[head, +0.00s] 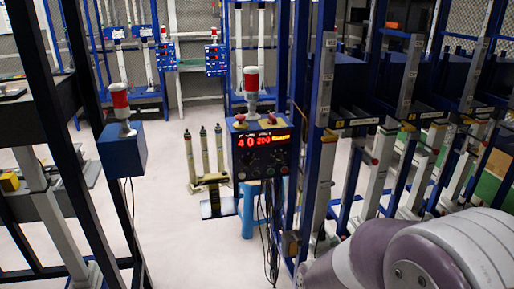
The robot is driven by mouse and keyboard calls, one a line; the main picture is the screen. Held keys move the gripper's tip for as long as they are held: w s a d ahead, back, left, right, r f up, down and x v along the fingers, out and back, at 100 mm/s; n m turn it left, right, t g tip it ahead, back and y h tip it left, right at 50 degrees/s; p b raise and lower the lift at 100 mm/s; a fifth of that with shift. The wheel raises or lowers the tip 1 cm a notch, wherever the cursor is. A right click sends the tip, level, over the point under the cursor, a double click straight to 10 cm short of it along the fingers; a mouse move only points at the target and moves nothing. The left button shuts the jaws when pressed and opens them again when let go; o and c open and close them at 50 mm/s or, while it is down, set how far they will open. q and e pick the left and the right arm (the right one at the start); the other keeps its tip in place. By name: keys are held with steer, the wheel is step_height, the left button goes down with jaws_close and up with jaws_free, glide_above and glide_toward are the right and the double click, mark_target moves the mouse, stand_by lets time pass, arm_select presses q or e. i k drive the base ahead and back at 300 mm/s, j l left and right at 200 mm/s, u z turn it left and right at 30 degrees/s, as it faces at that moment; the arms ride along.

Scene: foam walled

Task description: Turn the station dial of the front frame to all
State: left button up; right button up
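A dark blue control box (261,152) with a lit red display stands on the nearest frame, at the centre of the head view. The display reads something like "40 200". Below it are small dark knobs (257,160) and coloured buttons. The station dial is too small to single out, and its setting cannot be read. Two red buttons sit on top of the box, below a red and white beacon (251,88). A purple and grey part of my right arm fills the lower right corner. Neither gripper is in view.
A second blue box (122,150) with a beacon stands at left, its face hidden. Farther control boxes (215,59) show at the back. White floor lies open at centre left.

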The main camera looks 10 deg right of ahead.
mark_target(248, 162)
steer(key=i+l+z, duration=0.2)
steer(key=l+z, duration=0.15)
steer(key=i+l+z, duration=0.2)
steer(key=z, duration=0.15)
steer(key=i+l+z, duration=0.35)
steer(key=k+j, duration=0.05)
steer(key=k, duration=0.05)
